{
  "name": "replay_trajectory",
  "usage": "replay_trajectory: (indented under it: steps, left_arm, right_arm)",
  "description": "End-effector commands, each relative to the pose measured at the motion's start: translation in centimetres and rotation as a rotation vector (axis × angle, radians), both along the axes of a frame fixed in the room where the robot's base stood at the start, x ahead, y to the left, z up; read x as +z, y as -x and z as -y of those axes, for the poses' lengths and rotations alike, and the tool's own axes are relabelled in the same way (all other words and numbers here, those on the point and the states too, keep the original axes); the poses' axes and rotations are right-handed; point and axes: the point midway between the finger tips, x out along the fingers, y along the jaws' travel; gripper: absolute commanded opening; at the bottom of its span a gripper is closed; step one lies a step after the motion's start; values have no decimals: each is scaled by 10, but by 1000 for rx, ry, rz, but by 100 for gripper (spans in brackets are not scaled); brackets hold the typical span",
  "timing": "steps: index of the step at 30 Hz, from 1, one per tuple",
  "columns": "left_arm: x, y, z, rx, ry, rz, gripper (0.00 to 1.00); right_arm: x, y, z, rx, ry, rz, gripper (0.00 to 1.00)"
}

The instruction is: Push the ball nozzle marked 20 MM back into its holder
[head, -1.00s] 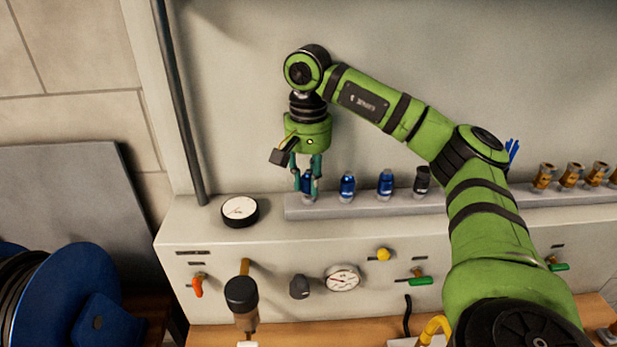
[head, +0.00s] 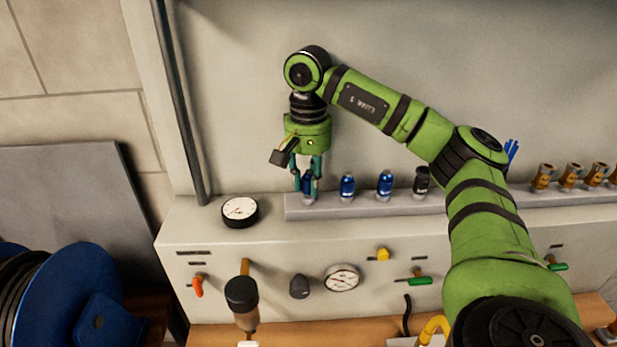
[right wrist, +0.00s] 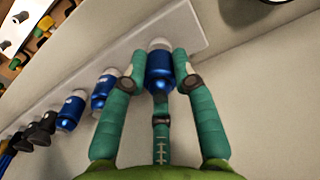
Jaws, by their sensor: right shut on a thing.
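My right gripper (head: 308,180) points down at the left end of the grey holder rail (head: 297,209). It is shut on a blue nozzle (head: 307,184), which stands upright at the rail. In the right wrist view the green fingers (right wrist: 160,85) close around the blue nozzle (right wrist: 158,68), whose pale end meets the rail (right wrist: 195,33). Whether it is fully seated I cannot tell, and no 20 MM marking can be read. Two more blue nozzles, one nearer (head: 347,186) and one farther right (head: 385,184), stand in the rail. My left gripper is not in view.
A dark nozzle (head: 422,182) and several brass fittings (head: 571,175) stand farther right along the rail. A round gauge (head: 240,211) lies left of the rail on the ledge. Valves and a dial (head: 342,278) are on the panel front. A blue reel (head: 70,290) stands at lower left.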

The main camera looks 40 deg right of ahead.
Motion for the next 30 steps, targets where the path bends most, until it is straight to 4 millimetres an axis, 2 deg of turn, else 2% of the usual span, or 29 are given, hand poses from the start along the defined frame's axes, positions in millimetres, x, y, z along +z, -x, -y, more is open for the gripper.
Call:
replay_trajectory:
  steps: [22,23,24,30]
  left_arm:
    - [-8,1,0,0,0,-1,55]
    - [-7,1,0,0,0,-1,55]
    - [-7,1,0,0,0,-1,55]
    - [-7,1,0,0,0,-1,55]
  right_arm:
    - [-12,0,0,0,1,-1,0]
    - [-11,0,0,0,0,0,40]
    - [-10,0,0,0,0,0,55]
    - [-10,0,0,0,0,0,55]
